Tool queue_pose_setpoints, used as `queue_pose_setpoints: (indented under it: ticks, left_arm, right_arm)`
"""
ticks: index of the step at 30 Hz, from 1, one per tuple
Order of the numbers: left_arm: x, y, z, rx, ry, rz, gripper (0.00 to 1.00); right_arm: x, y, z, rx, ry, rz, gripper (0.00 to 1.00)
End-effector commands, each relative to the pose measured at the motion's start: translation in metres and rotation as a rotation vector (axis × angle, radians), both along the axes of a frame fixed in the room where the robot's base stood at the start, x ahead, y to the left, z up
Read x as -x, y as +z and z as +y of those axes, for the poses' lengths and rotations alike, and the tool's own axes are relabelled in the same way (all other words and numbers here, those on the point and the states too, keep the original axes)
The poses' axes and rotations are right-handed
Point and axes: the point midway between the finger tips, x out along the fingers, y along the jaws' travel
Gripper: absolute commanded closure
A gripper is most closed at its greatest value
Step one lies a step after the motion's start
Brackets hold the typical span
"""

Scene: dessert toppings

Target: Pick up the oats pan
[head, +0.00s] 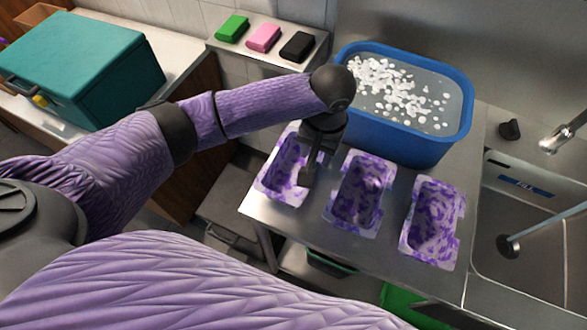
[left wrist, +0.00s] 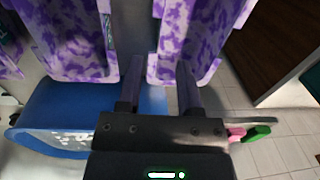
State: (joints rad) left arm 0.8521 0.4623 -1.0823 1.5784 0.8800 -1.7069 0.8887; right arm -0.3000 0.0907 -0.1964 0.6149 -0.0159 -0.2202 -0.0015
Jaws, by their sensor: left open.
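Three pans with purple and white blotches stand in a row on the steel table: a left pan (head: 267,186), a middle pan (head: 358,196) and a right pan (head: 432,222). No label tells me which is the oats pan. My left gripper (head: 306,178) is open and points down at the right side of the left pan, partly hiding it. In the left wrist view, the open fingers (left wrist: 160,88) are at the end of one pan (left wrist: 195,40), with another pan (left wrist: 75,45) beside it. I cannot tell whether the fingers touch the pan. My right gripper is not in view.
A blue tub (head: 400,143) of water with white pieces stands behind the pans. Green (head: 232,28), pink (head: 263,37) and black (head: 298,46) blocks lie on a back ledge. A sink (head: 525,210) is at right, a teal box (head: 90,65) at left.

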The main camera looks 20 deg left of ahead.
Motion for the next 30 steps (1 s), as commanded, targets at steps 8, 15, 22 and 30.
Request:
queue_pose_setpoints:
  ticks: [8,15,22,30]
  left_arm:
    - [-0.002,-0.056,0.004,0.000,-0.002,0.003,0.54]
    - [-0.004,-0.083,0.006,0.002,-0.006,0.000,0.54]
    - [-0.004,-0.082,0.006,0.002,-0.006,-0.001,0.67]
    - [-0.004,-0.082,0.006,0.002,-0.006,-0.001,1.00]
  right_arm:
    - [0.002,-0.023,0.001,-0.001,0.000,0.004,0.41]
    - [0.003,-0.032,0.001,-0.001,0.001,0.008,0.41]
    - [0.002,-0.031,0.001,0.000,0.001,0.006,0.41]
    - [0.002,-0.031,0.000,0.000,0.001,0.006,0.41]
